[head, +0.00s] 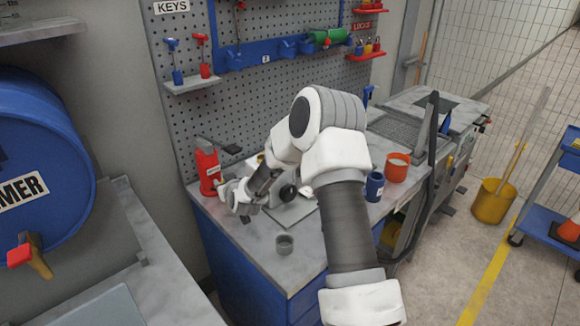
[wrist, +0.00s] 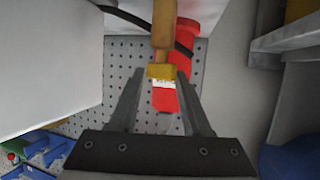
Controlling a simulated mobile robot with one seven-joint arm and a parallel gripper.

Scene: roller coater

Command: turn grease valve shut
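The grease valve shows in the wrist view as a brass body (wrist: 161,45) with a red handle (wrist: 166,98) that carries a white label band. A red cylinder (wrist: 186,30) stands behind it. In the head view a red canister (head: 207,168) with a black lever stands at the bench's back left corner; the valve there is mostly hidden by my gripper. My gripper (wrist: 160,80) is open, with one finger on each side of the red handle. Gaps show between fingers and handle; I cannot tell whether either touches. In the head view my gripper (head: 232,192) is beside the canister.
A blue mug (head: 374,186) and an orange-red container (head: 396,167) are right of my arm. A pegboard (head: 270,90) rises behind. A blue drum (head: 40,130) with its own red-handled tap (head: 20,255) is at left.

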